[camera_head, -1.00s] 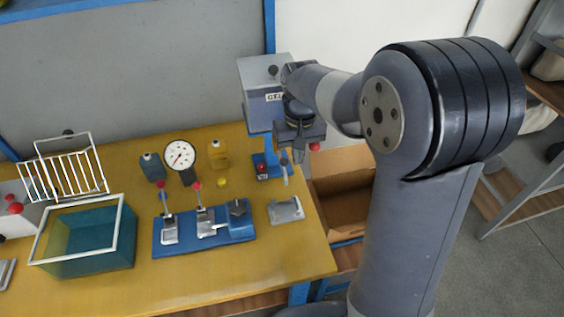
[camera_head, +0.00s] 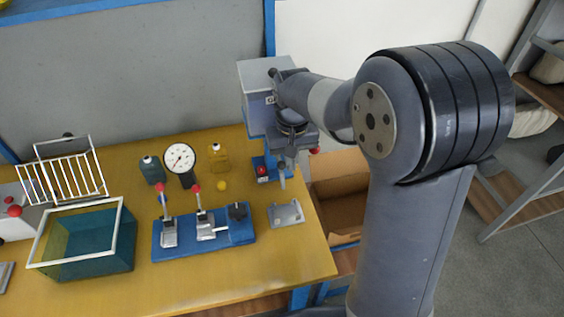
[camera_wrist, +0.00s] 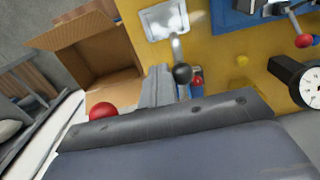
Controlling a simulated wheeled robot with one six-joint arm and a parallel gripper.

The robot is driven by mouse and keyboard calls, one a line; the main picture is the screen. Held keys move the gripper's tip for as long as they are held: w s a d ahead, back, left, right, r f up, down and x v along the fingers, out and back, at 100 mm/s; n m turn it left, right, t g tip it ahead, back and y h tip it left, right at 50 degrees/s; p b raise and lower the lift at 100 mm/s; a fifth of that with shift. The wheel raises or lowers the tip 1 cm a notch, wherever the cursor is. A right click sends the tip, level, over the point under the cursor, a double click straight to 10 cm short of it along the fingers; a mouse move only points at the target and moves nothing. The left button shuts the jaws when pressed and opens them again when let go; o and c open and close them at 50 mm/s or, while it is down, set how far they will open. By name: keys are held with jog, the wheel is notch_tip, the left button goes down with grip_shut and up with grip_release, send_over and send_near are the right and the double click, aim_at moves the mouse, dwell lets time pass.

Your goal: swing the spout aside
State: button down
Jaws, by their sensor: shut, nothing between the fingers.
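A grey box machine with a partly readable label (camera_head: 256,82) stands on a blue post at the table's back right. No part of it shows plainly as a spout; my arm hides its lower right side. A red ball (camera_head: 316,149) sticks out to the right of my gripper (camera_head: 282,184). It also shows in the wrist view (camera_wrist: 102,111), left of my fingers (camera_wrist: 157,72). The fingers are shut, empty and pointing down in front of the post. A metal rod with a black ball end (camera_wrist: 182,73) lies close beside them; contact cannot be told.
A silver plate (camera_head: 287,213) lies in front of my gripper. A blue fixture with red-knobbed levers (camera_head: 206,237), a gauge (camera_head: 180,158) and a blue-green tank (camera_head: 110,261) stand to the left. An open cardboard box (camera_head: 341,208) is at the right, beyond the table edge.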

aim_at(280, 164)
jog(key=shift+a, duration=0.1)
jog(key=shift+s+a, duration=0.1)
jog(key=shift+a, duration=0.25)
jog(key=shift+s+a, duration=0.1)
jog(key=shift+a, duration=0.1)
dwell(0.3)
jog(key=shift+a, duration=0.1)
jog(key=shift+s+a+p, duration=0.1)
jog(key=shift+a+p, duration=0.15)
jog(key=shift+p, duration=0.05)
jog(key=shift+a, duration=0.1)
